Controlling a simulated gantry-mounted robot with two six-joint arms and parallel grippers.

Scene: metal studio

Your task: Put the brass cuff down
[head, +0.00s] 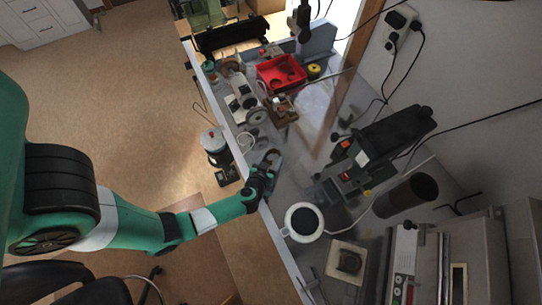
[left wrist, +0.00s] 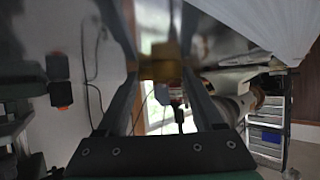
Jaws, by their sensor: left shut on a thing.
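My left gripper (head: 268,163) reaches in from the left over the near edge of the grey workbench (head: 328,125). In the left wrist view its two dark fingers (left wrist: 160,75) stand on either side of a blurred brownish-yellow thing, the brass cuff (left wrist: 161,64). The gripper is shut on the cuff. In the head view the cuff is too small and too hidden by the fingers to make out. I cannot tell whether it touches the bench top. My right gripper is in neither view.
A white-rimmed round pot (head: 289,233) stands on the bench below the gripper. A black machine (head: 384,143) stands to the right. A red tray (head: 281,73) and small parts lie farther up. A canister (head: 214,143) is beside the bench edge. Some bare bench lies right of the gripper.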

